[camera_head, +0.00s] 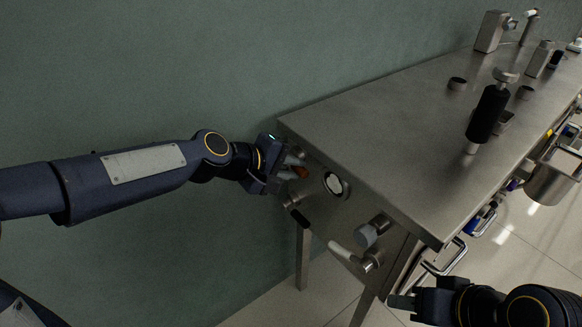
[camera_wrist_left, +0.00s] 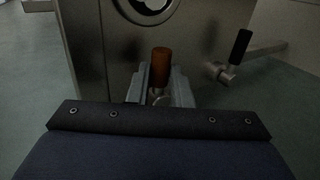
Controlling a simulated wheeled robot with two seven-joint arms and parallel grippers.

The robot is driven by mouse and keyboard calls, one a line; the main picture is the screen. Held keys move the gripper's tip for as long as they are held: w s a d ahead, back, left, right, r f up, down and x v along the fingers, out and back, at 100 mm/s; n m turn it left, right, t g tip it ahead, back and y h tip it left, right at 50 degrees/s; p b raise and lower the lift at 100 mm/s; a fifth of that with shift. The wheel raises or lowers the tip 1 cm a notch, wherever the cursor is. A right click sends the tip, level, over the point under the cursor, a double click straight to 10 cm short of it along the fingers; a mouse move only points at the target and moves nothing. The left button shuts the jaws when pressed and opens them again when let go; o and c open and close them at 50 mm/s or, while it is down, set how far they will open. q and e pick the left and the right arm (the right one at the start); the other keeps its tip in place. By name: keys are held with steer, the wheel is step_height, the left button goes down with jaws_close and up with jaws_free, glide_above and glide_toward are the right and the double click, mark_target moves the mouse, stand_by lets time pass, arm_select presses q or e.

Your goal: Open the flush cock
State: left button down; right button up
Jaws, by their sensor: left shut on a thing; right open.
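The flush cock shows as an orange-brown handle (camera_wrist_left: 161,66) in the left wrist view, on the end panel of the steel bench below a round gauge. In the head view the same handle (camera_head: 301,171) is partly hidden by my gripper. My left gripper (camera_head: 291,170) is shut on it; in the left wrist view its fingers (camera_wrist_left: 160,85) lie on both sides of the handle. My right gripper (camera_head: 405,301) is open and empty at the bottom right, apart from the bench.
The end panel also holds a round gauge (camera_head: 335,184), a grey knob (camera_head: 368,235) and a pale-handled lever valve (camera_head: 345,252). A steel pot (camera_head: 549,184) is at the right. Floor shows below.

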arm_select(q)
steer(key=c, duration=1.3)
jaws_free()
steer(key=p+v, duration=0.1)
steer(key=v, duration=0.6)
steer(key=shift+s+a+r, duration=0.2)
steer(key=shift+s+a, duration=0.05)
steer(key=shift+p, duration=0.3)
